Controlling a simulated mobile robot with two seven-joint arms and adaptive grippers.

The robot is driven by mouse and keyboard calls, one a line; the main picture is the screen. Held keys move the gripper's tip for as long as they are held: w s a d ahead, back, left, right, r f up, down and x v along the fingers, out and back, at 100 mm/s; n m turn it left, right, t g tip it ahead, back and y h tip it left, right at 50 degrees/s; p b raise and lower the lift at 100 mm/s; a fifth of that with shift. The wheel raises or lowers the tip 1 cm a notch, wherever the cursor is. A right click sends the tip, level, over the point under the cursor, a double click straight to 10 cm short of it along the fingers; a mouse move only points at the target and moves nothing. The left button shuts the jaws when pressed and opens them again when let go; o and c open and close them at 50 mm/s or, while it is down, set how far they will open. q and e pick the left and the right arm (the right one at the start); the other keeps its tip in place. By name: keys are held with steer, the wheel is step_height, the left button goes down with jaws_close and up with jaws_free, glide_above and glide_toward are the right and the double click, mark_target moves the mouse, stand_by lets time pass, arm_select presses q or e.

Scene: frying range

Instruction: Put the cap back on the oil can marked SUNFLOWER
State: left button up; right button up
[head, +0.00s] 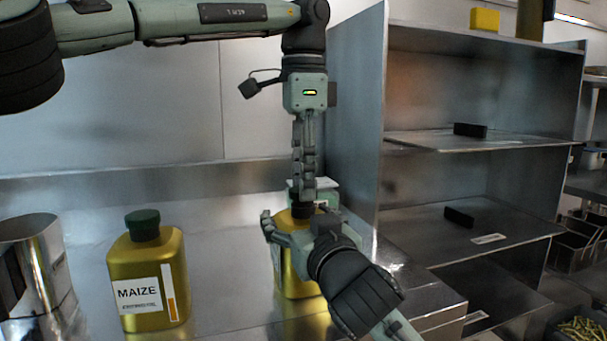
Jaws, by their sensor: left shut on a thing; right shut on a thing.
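A gold oil can (293,280) stands on the steel counter, largely covered by my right gripper. Its label is hidden, so I cannot read its marking. My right gripper (298,228) is shut on this can, its fingers around the upper body. My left gripper (303,192) points straight down above the can and is shut on a small dark cap (301,209). The cap is at the can's top; I cannot tell whether it touches the neck. A second gold can (147,275), labelled MAIZE, stands to the left with a dark green cap (143,224) on it.
A shiny steel pot (35,275) stands at the far left. A pale green and white item (326,192) is behind the held can. A steel shelf unit (460,188) rises on the right, with dark blocks on its shelves. The counter between the two cans is clear.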

arm_select(q)
steer(key=shift+f, duration=0.25)
